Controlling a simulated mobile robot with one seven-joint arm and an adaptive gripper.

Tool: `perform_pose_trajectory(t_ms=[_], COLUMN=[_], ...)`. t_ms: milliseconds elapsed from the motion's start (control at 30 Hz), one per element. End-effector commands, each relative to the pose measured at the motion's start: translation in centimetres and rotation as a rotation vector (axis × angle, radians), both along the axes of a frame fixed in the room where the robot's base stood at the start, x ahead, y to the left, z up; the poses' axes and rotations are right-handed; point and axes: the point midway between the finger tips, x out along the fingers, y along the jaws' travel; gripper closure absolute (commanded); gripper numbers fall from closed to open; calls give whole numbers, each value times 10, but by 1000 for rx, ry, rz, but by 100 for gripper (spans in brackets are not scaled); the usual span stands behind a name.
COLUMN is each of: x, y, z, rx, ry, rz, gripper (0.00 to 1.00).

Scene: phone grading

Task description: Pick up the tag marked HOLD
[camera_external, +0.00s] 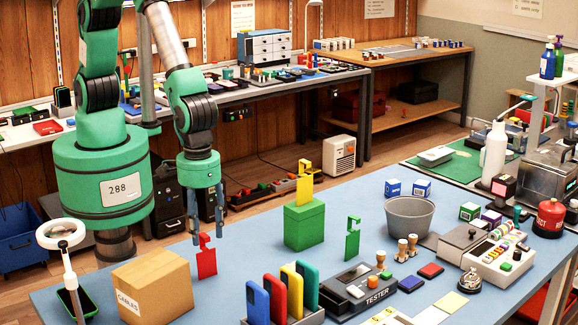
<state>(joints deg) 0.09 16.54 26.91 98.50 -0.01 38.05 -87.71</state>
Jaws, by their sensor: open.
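My gripper (206,236) points down over the left part of the blue table, with its two fingers apart. A red tag (206,264) with a hooked top is directly below, its hook seeming to lie between the fingertips. I cannot tell if they touch it. A yellow tag (304,188) of the same shape stands at the green box (304,226). A green tag (352,245) stands right of that box. No wording is readable on any tag, so I cannot tell which is marked HOLD.
A cardboard box (152,288) stands left of the red tag. A rack of coloured phones (282,295), a tester (362,290) and a grey bucket (409,219) stand to the right. A magnifier lamp (62,236) is at the left edge. The table behind the red tag is fairly clear.

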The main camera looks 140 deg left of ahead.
Motion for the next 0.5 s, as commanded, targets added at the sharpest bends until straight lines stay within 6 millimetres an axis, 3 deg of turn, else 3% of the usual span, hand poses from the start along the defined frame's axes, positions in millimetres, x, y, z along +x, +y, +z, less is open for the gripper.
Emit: perform_pose_trajectory(t_ms=[500], x=[0], y=[0], z=[-7], rx=[0], ry=[-1], rz=[0], gripper=[55])
